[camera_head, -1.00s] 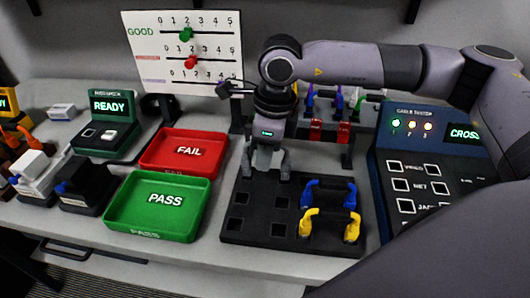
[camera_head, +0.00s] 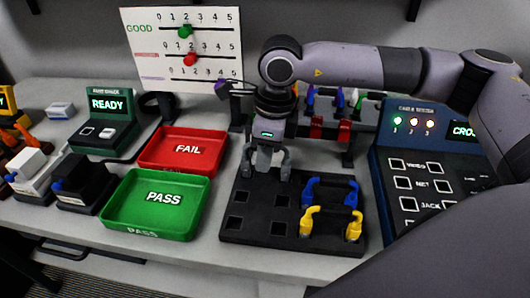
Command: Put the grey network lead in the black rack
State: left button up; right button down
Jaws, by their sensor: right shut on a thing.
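My right gripper (camera_head: 268,147) reaches down from the right over the back left part of the black rack (camera_head: 254,208). It is shut on the grey network lead (camera_head: 286,165), whose two grey plug ends point down on either side of the jaws. The plug ends are at or just above the rack's back edge; I cannot tell whether they touch it. A blue lead (camera_head: 330,184) and a yellow lead (camera_head: 330,213) sit in the right half of the rack. Empty square holes show in its left half. My left gripper is not in view.
The green PASS tray (camera_head: 125,223) and red FAIL tray (camera_head: 147,153) are left of the rack, both empty. The blue cable tester (camera_head: 385,150) stands at right. A stand with several coloured leads (camera_head: 345,98) is behind. A READY box (camera_head: 104,105) is at left.

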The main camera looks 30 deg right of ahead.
jog(key=shift+f+b, duration=0.45)
jog(key=shift+b, duration=0.3)
dwell(0.9)
jog(key=shift+c, duration=1.6)
grip_release()
jog(key=shift+r+p, duration=2.35)
jog(key=shift+r, duration=1.7)
jog(key=shift+f, duration=0.1)
